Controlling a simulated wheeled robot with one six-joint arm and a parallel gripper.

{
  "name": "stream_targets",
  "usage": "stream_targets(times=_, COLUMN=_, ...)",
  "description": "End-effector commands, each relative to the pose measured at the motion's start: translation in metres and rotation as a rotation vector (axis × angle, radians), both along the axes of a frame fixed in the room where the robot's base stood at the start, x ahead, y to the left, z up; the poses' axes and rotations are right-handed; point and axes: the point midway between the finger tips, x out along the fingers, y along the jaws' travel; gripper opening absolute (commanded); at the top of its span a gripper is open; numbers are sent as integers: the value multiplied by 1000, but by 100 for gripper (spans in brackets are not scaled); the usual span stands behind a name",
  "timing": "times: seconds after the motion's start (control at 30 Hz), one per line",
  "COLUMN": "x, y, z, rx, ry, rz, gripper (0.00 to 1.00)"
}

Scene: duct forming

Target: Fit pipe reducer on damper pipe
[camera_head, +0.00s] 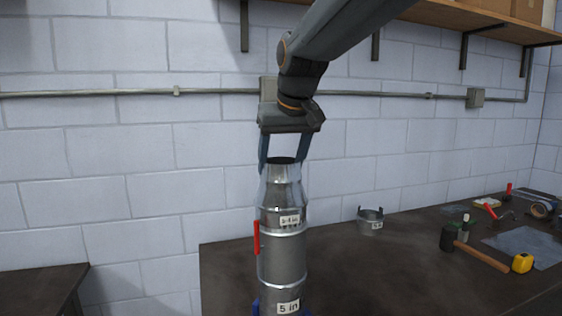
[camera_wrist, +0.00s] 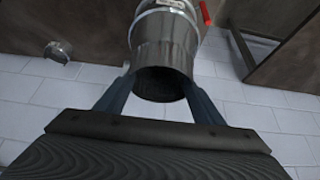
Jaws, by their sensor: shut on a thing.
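The pipe reducer (camera_head: 284,190) is a silver metal cone, narrow end up, with a small size label. It stands upright on top of the damper pipe (camera_head: 282,258), and no gap shows between them. The damper pipe is a silver cylinder with a red handle (camera_head: 257,238) on its left side and a "5 in" label low down. My gripper (camera_head: 285,158) comes from above with its two fingers closed on the reducer's narrow top. In the wrist view the fingers press on both sides of the reducer's open end (camera_wrist: 166,62). The seam's inside is hidden.
The dark workbench (camera_head: 340,285) has a small metal collar (camera_head: 370,221) to the right. A hammer (camera_head: 480,254), a yellow tape measure (camera_head: 522,263) and other tools lie farther right. Blue supports hold the pipe's base. A brick wall with a conduit stands behind, and a shelf hangs above.

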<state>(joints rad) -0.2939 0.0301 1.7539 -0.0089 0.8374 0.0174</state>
Motion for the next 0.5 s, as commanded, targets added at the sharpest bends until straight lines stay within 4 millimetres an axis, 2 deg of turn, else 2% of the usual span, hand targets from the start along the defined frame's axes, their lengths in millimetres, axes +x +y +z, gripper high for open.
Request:
stream_targets(times=0.17, x=0, y=0, z=1, rx=0, ry=-1, rz=0, gripper=8)
stream_targets(times=0.2, x=0, y=0, z=1, rx=0, ry=-1, rz=0, gripper=69)
stream_targets(times=0.3, x=0, y=0, z=0, rx=0, ry=-1, rz=0, gripper=84)
stream_targets(times=0.5, x=0, y=0, z=0, rx=0, ry=0, rz=0, gripper=84)
